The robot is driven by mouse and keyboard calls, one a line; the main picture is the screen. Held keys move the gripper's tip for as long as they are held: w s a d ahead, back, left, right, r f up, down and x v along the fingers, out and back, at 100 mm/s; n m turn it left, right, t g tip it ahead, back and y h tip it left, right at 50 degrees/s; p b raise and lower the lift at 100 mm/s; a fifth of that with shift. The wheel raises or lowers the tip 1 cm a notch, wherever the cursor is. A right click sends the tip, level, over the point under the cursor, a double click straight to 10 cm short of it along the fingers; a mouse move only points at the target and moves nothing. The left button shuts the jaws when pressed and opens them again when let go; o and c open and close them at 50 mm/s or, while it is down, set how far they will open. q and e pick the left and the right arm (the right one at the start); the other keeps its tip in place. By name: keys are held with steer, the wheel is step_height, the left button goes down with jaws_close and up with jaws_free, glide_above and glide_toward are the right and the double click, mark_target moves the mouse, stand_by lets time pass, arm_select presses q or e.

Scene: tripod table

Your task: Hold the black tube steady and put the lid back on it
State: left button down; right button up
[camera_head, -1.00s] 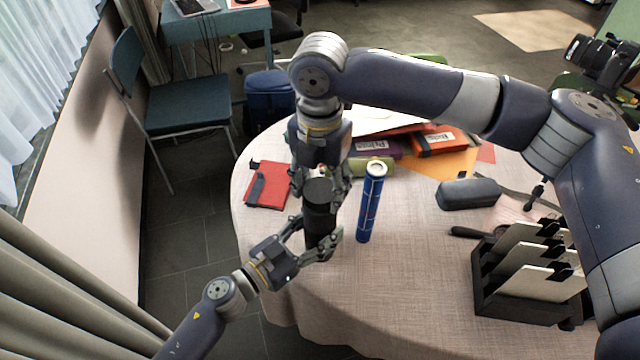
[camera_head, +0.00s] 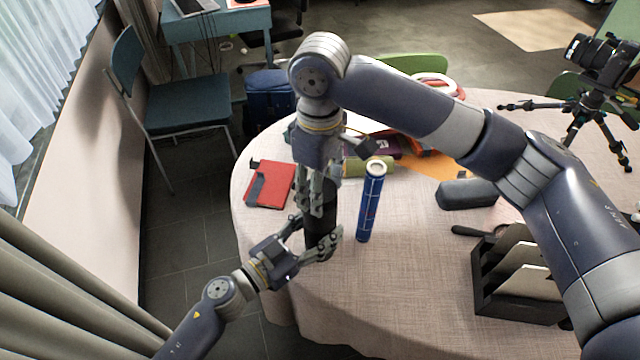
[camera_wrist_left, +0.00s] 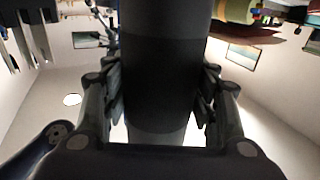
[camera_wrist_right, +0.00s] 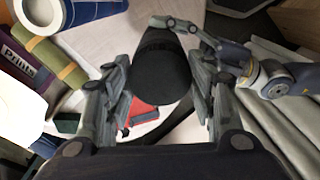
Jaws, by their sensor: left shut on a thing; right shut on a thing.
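The black tube (camera_head: 320,212) stands roughly upright near the table's left edge. My left gripper (camera_head: 317,238) is shut around its lower part, and its fingers lie on both sides of the tube (camera_wrist_left: 160,80) in the left wrist view. My right gripper (camera_head: 318,193) points down at the tube's upper end. It is shut on the dark round lid (camera_wrist_right: 163,78), which shows between its fingers in the right wrist view. The lid is in line with the tube. The right fingers hide the joint, so I cannot tell whether the lid is seated.
A blue tube (camera_head: 371,203) stands close to the right of the black tube. A red notebook (camera_head: 270,185) lies to the left. A dark case (camera_head: 468,193) and a black rack (camera_head: 520,275) are at the right. The front middle of the tablecloth (camera_head: 400,300) is clear.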

steer(key=m, duration=0.6)
steer(key=o, duration=1.2)
steer(key=shift+o, duration=0.2)
step_height(320, 180, up, 12)
arm_select(q)
steer(key=c, duration=0.6)
jaws_free()
steer(key=shift+o, duration=0.2)
steer(key=shift+a, duration=0.1)
